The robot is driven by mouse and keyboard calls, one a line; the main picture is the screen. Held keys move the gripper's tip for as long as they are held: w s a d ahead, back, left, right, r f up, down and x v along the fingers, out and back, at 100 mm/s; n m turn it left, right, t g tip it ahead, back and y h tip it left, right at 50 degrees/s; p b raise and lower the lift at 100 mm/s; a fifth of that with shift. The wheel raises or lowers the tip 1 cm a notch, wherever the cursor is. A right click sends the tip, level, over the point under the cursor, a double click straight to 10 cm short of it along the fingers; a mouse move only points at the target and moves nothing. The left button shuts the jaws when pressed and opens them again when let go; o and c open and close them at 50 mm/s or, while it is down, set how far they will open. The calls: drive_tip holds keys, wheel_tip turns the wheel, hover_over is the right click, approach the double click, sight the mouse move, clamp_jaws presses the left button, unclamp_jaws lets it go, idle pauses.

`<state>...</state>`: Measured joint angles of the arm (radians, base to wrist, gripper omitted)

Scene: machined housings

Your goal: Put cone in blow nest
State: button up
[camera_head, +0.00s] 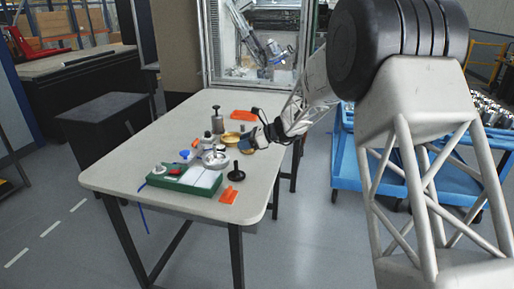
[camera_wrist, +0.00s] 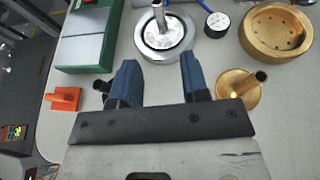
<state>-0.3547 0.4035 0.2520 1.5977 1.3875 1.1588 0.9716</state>
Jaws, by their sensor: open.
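A brass-coloured flanged piece with an upright stem, which looks like the cone, stands on the table in the wrist view (camera_wrist: 238,91), just right of my right finger. A round brass dish with small holes in its floor, possibly the blow nest, is at the upper right of the wrist view (camera_wrist: 252,42) and on the table in the head view (camera_head: 230,138). I cannot tell for sure which part is the nest. My gripper (camera_wrist: 158,76) is open, with nothing between its blue fingers; in the head view (camera_head: 262,137) it hangs low over the table's right side.
A silver ring part with a post (camera_wrist: 165,53) lies ahead of my fingers. A green case (camera_wrist: 84,66), an orange bracket (camera_wrist: 66,98) and a black stemmed disc (camera_head: 236,174) are on the table's near side. A small dial gauge (camera_wrist: 217,20) lies beside the dish.

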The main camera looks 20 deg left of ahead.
drive_tip(key=shift+r, duration=0.1)
drive_tip(key=s+d+r+n+t+h, duration=0.1)
drive_tip(key=s+d+r+n+h, duration=0.4)
drive_tip(key=s+d, duration=0.75)
drive_tip(key=s+d+r+n+h, duration=0.1)
drive_tip(key=s+d+r+n, duration=0.2)
drive_tip(key=s+d+r, duration=0.7)
drive_tip(key=s+d+f+n+t+h, duration=0.1)
drive_tip(key=s+d+f+n+h, duration=0.2)
drive_tip(key=s+d, duration=0.9)
drive_tip(key=s+d+f+n+t+h, duration=0.2)
drive_tip(key=s+d+f+n+h, duration=0.1)
drive_tip(key=s+d, duration=1)
drive_tip(key=s+n+h, duration=0.1)
drive_tip(key=s+n, duration=0.1)
drive_tip(key=s, duration=0.2)
drive_tip(key=shift+s+h, duration=0.3)
drive_tip(key=shift+w, duration=0.1)
drive_tip(key=shift+c, duration=0.3)
